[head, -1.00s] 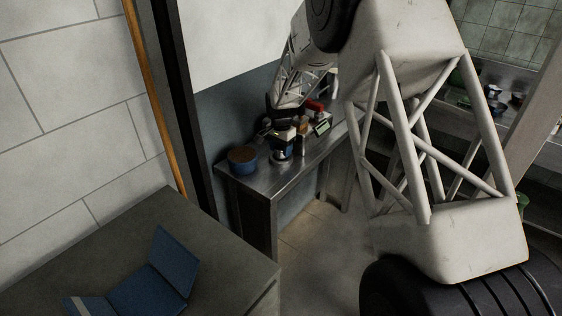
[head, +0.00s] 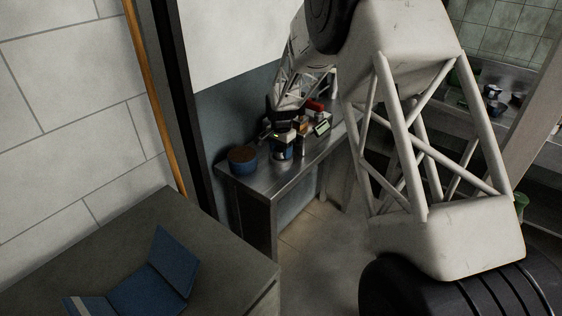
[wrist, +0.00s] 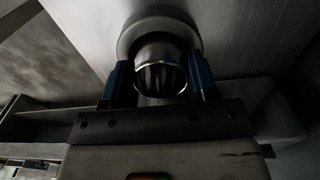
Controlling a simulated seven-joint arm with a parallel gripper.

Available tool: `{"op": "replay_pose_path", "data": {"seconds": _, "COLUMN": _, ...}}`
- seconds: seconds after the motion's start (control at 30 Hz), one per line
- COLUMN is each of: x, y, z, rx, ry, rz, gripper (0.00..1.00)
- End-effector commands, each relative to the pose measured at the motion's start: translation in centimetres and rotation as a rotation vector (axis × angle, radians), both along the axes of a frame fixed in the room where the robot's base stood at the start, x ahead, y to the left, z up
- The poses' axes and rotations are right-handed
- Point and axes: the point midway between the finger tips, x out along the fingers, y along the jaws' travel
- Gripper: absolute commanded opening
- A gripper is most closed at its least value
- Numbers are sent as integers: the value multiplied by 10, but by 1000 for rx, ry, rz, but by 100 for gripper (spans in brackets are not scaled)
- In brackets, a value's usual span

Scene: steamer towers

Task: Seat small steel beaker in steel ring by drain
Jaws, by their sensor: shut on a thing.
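The small steel beaker (wrist: 160,52) shows its open round mouth between the two blue fingers of my gripper (wrist: 160,80) in the wrist view. My gripper is shut on the beaker. A pale round rim (wrist: 127,38), which looks like the steel ring, surrounds the beaker on the far side. I cannot tell whether the beaker rests inside it or is just above it. In the head view my gripper (head: 281,153) is low over the steel counter, and its fingers mostly hide the beaker. No drain can be made out.
A blue tub with a brown top (head: 243,160) stands left of my gripper on the steel counter (head: 262,183). A small device with a greenish screen (head: 321,128) and a red item (head: 315,106) are close on the right. The counter's front edge is near.

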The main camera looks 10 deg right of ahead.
Motion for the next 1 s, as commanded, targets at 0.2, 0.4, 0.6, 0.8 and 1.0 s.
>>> {"op": "replay_pose_path", "data": {"seconds": 0.2, "x": 0, "y": 0, "z": -2, "rx": 0, "ry": 0, "rz": 0, "gripper": 11}}
{"op": "replay_pose_path", "data": {"seconds": 0.4, "x": 0, "y": 0, "z": -2, "rx": 0, "ry": 0, "rz": 0, "gripper": 58}}
{"op": "replay_pose_path", "data": {"seconds": 0.6, "x": 0, "y": 0, "z": -2, "rx": 0, "ry": 0, "rz": 0, "gripper": 83}}
{"op": "replay_pose_path", "data": {"seconds": 0.8, "x": 0, "y": 0, "z": -2, "rx": 0, "ry": 0, "rz": 0, "gripper": 83}}
{"op": "replay_pose_path", "data": {"seconds": 1.0, "x": 0, "y": 0, "z": -2, "rx": 0, "ry": 0, "rz": 0, "gripper": 83}}
